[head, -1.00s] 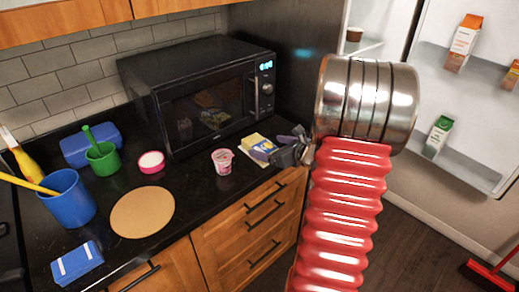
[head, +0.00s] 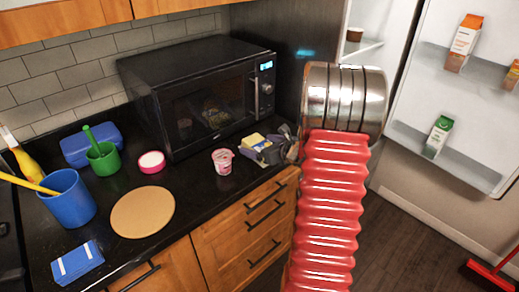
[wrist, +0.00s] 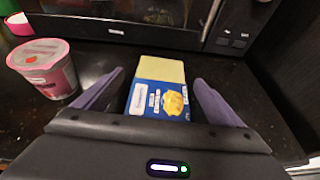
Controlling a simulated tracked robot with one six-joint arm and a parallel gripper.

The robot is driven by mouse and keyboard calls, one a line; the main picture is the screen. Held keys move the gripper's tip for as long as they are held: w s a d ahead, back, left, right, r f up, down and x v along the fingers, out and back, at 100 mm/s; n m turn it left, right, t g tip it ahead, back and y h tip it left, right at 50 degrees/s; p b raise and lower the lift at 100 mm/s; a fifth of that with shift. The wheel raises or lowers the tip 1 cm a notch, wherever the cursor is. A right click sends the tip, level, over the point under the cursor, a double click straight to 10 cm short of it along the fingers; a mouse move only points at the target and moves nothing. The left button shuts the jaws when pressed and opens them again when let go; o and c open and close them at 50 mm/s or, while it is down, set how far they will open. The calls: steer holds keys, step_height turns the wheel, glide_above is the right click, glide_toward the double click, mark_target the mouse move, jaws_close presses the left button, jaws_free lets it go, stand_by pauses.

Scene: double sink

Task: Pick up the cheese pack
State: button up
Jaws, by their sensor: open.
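The cheese pack (wrist: 158,92) is a small yellow and blue box on the black counter. In the head view the cheese pack (head: 253,141) lies in front of the microwave's right side, its near part hidden by my gripper. My gripper (wrist: 153,90) is open, with one purple finger on each side of the pack. Small gaps show between the fingers and the pack. In the head view my gripper (head: 267,147) is at the counter's right end, low over the counter.
A pink yogurt cup (head: 222,161) stands just left of the pack; it also shows in the wrist view (wrist: 45,70). The black microwave (head: 205,95) is close behind. A round board (head: 142,212) and a blue cup (head: 68,198) are further left. An open fridge (head: 460,90) stands right.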

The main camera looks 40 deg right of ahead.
mark_target(260, 143)
steer(key=shift+c, duration=0.5)
steer(key=c, duration=1.3)
steer(key=shift+r, duration=0.1)
step_height(260, 143, up, 10)
steer(key=shift+f, duration=0.1)
stand_by(0.5)
